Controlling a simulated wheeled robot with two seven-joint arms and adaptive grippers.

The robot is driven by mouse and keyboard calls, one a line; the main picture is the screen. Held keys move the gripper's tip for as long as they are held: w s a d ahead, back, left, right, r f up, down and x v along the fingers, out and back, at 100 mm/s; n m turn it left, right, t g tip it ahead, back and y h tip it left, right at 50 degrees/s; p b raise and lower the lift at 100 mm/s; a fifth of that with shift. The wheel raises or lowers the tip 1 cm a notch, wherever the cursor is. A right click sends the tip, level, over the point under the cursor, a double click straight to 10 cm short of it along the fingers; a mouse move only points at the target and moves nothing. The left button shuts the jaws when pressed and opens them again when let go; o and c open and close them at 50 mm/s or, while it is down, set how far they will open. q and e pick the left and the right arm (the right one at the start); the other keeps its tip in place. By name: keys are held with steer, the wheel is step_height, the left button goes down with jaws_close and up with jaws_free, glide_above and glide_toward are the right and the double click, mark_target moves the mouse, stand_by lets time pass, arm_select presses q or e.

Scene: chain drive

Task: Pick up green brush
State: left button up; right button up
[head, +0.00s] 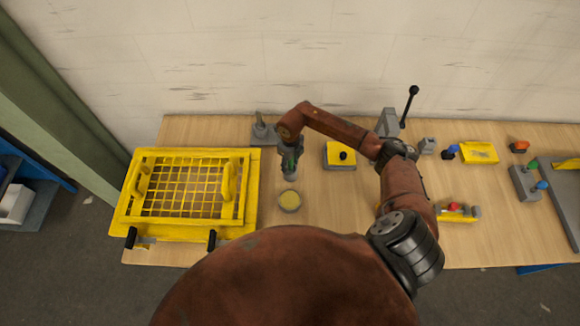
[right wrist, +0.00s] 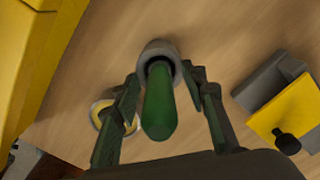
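The green brush (right wrist: 158,105) shows in the right wrist view as a thick green handle. It stands in a round grey holder (right wrist: 157,50). My right gripper (right wrist: 160,85) has one finger on each side of the handle, with gaps between fingers and handle. It is open. In the head view the right gripper (head: 291,153) hangs over the grey holder (head: 289,171), and the handle is mostly hidden there. My left gripper is in neither view.
A yellow guard frame with a grid (head: 249,200) stands at the left. A round dish with yellow contents (head: 289,201) lies in front of the holder. A yellow block with a black knob (head: 334,150) stands to the right. Bare table lies around the dish.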

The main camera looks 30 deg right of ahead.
jaws_close()
stand_by(0.4)
